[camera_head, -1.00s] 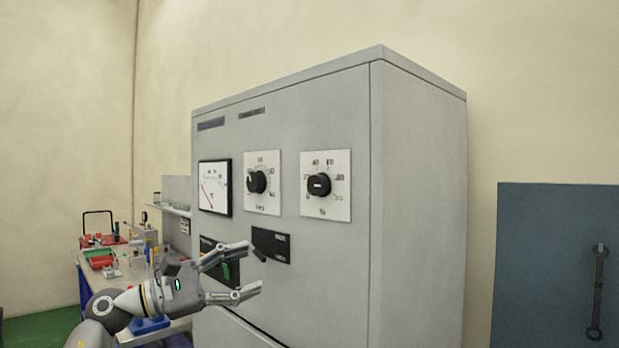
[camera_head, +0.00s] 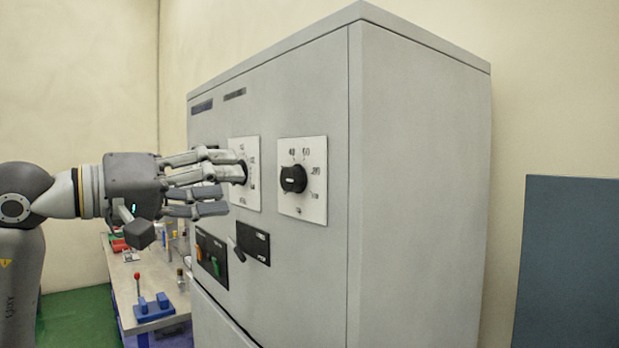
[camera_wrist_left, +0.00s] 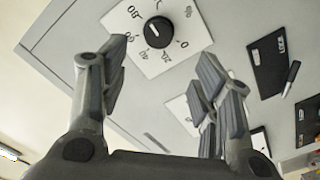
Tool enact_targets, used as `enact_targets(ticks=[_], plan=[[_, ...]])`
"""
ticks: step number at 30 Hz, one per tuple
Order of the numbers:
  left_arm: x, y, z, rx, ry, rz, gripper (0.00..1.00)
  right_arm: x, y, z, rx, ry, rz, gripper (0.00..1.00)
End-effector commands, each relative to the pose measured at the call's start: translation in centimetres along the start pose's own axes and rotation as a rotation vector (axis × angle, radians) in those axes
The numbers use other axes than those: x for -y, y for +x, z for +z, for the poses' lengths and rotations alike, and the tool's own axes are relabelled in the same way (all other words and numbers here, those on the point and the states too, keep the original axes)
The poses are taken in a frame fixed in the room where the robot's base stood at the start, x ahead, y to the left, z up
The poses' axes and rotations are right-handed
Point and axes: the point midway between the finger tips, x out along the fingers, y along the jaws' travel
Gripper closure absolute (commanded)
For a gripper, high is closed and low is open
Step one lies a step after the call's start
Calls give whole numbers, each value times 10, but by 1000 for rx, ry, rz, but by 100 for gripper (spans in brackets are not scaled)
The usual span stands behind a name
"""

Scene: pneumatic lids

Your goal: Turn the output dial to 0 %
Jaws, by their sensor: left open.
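The output dial (camera_head: 293,179) is a black knob on a white square plate with numbers, on the front of the grey cabinet (camera_head: 420,180). In the left wrist view the dial (camera_wrist_left: 158,31) shows ahead, near the top, with numbers from 0 to 100 around it. The knob's exact pointing cannot be read surely. My left gripper (camera_head: 230,188) is open and empty, left of this dial in the head view and apart from it. Its fingers partly cover a second dial plate (camera_head: 251,200). In the wrist view the fingers (camera_wrist_left: 165,62) flank the dial plate. My right gripper is not in view.
Below the dials are a black label plate with a lever (camera_head: 253,242) and a panel with a green switch (camera_head: 213,262). A workbench (camera_head: 125,290) with a blue block (camera_head: 154,307) stands left of the cabinet. A blue-grey panel (camera_head: 570,260) is at the right.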

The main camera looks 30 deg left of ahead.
Motion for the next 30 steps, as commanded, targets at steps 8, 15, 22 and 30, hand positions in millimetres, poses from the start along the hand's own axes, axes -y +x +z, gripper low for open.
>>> enact_targets(ticks=[8, 15, 22, 30], plan=[[-4, 27, -3, 2, 1, 1, 42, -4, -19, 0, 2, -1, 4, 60], [-4, 74, -3, 4, -2, 3, 42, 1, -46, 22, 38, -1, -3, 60], [-2, 102, -1, 2, 0, 1, 42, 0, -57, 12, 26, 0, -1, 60], [0, 108, 0, 0, 2, 0, 42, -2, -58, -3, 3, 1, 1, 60]])
